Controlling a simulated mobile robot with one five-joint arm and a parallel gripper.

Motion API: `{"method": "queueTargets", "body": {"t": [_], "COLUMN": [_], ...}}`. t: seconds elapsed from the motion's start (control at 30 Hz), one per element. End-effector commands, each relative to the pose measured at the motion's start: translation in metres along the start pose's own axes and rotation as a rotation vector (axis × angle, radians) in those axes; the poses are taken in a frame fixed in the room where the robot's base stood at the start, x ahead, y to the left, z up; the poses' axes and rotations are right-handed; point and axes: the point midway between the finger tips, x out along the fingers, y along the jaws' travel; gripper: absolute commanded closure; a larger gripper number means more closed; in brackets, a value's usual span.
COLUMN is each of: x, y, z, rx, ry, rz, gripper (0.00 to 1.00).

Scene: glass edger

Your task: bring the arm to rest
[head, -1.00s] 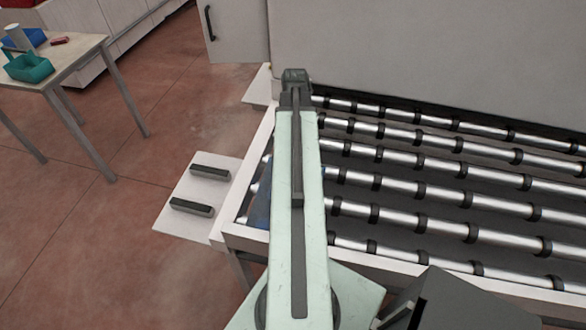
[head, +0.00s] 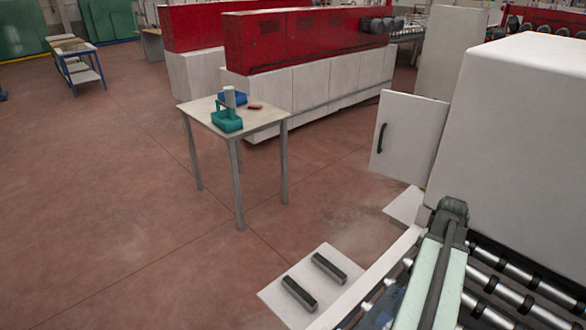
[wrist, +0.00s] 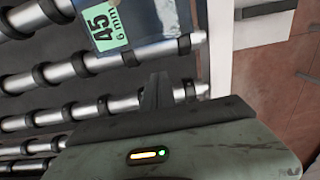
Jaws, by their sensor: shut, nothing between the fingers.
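My pale green arm (head: 432,285) reaches over the left edge of the roller conveyor in the head view, at the lower right. My gripper does not show in the head view. In the wrist view my gripper (wrist: 157,90) is shut and empty, its dark fingers over the rollers (wrist: 95,112). A sheet of glass (wrist: 150,28) with a green label (wrist: 105,25) reading 45 and 6 mm lies on the rollers beyond the fingertips, apart from them.
A white plate with two dark bars (head: 315,282) juts out from the conveyor's left side. An open cabinet door (head: 408,140) stands behind it. A table (head: 262,118) holds a teal bin (head: 226,122), a blue bin and a red item. The floor (head: 110,190) at left is clear.

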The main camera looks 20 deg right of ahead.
Motion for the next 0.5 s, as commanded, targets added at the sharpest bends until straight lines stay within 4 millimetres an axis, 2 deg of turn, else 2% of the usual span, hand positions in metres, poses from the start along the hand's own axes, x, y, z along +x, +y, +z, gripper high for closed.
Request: {"method": "queueTargets", "body": {"t": [0.07, 0.17, 0.2, 0.27, 0.3, 0.37, 0.4, 0.47, 0.5], "x": [0.005, 0.017, 0.022, 0.029, 0.034, 0.041, 0.046, 0.053, 0.057], "y": [-0.024, -0.086, -0.117, -0.162, -0.19, -0.229, -0.253, -0.285, -0.304], "z": [0.007, 0.03, 0.046, 0.075, 0.096, 0.132, 0.158, 0.199, 0.228], "rx": [-0.044, -0.159, -0.22, -0.316, -0.378, -0.475, -0.543, -0.648, -0.721], "ry": [0.0, 0.0, 0.0, 0.0, 0.0, 0.0, 0.0, 0.0, 0.0], "rz": [-0.001, -0.001, -0.001, 0.0, 0.0, 0.0, 0.0, 0.0, 0.0], "gripper": [1.0, 1.0, 1.0, 1.0, 1.0, 1.0, 1.0, 1.0, 1.0]}}
